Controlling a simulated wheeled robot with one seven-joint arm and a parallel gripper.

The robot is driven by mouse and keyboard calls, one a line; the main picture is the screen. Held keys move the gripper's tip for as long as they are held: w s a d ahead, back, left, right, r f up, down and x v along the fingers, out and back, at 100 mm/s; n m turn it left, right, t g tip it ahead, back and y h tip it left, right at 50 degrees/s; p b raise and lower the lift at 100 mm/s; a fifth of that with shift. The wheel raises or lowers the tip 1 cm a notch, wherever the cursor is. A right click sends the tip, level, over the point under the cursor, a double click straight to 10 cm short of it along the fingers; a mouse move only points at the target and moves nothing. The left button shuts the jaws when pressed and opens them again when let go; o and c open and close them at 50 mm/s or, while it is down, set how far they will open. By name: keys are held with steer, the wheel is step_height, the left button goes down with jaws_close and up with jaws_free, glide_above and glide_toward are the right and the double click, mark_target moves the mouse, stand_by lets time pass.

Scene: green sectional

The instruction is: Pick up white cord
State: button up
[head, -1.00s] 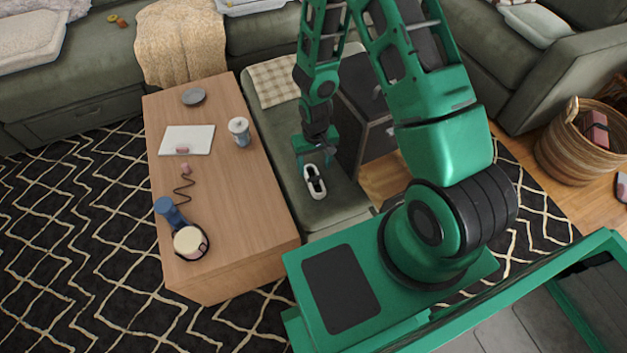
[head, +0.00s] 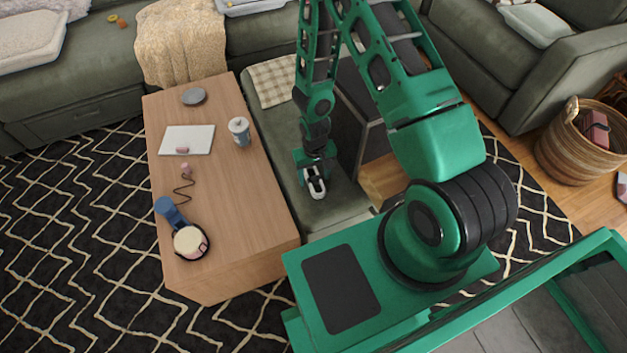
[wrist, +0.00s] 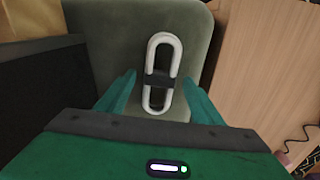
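The white cord (wrist: 151,52) is a looped bundle with a dark band around its middle. It lies on the green sofa seat (wrist: 100,30), and in the head view the cord (head: 315,188) shows just below my gripper (head: 315,168), partly covered by it. In the wrist view my gripper (wrist: 158,97) is open, with one green finger on each side of the cord's near half. The fingers stand apart from the cord. I cannot tell how far above the seat the fingertips are.
A wooden table (head: 235,200) stands left of the seat, holding a cup (head: 240,132), a white tablet-like slab (head: 187,140), a grey dish (head: 194,96) and headphones (head: 172,215). A dark box-like unit (head: 360,120) stands right of the seat. A wicker basket (head: 570,150) is at the far right.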

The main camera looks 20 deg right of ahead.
steer(key=c, duration=1.1)
steer(key=shift+r, duration=0.2)
